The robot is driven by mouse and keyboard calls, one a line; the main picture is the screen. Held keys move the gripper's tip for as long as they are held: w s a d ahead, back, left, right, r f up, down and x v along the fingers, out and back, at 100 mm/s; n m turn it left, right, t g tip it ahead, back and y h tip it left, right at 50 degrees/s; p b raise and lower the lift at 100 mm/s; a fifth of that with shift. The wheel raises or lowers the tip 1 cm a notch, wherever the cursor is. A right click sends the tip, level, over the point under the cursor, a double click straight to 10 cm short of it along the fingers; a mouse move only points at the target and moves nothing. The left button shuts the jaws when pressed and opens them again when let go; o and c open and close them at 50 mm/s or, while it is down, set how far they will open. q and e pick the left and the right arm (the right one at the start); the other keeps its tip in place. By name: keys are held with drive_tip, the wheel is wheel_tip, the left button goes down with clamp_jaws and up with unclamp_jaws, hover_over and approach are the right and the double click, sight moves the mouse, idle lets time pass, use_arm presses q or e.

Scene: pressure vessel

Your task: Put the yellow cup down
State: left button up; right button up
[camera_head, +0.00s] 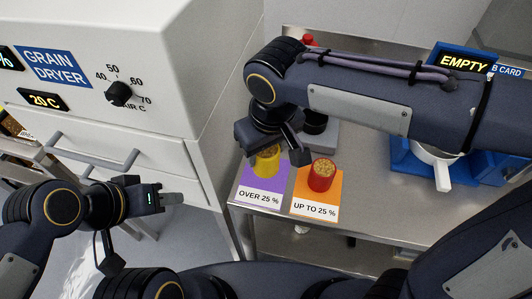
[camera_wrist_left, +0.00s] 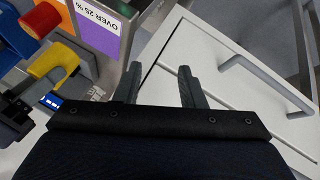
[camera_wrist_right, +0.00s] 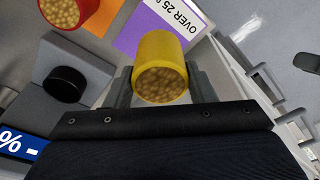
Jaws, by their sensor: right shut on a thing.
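The yellow cup (camera_head: 266,166), filled with grain, is over the back part of the purple "OVER 25 %" mat (camera_head: 258,189). My right gripper (camera_head: 267,143) is shut on it from behind. In the right wrist view the yellow cup (camera_wrist_right: 160,62) sits between both fingers, its grain-filled mouth showing. The yellow cup (camera_wrist_left: 54,62) also shows in the left wrist view. I cannot tell whether its base touches the mat. My left gripper (camera_head: 176,200) is empty and open, to the left of the table and in front of the dryer's drawer.
A red cup (camera_head: 320,176) of grain stands on the orange "UP TO 25 %" mat (camera_head: 316,208), close right of the yellow cup. A grey device with a black round part (camera_wrist_right: 64,84) is behind. The grain dryer (camera_head: 150,95) bounds the left; a white pan (camera_head: 436,155) is right.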

drive_tip(key=shift+w+f, duration=0.65)
drive_tip(key=shift+f, duration=0.65)
drive_tip(key=shift+w+f, duration=0.6)
drive_tip(key=shift+f, duration=0.7)
drive_tip(key=shift+w+f, duration=0.65)
drive_tip(key=shift+f, duration=0.65)
drive_tip(key=shift+f, duration=0.15)
drive_tip(key=o, duration=1.1)
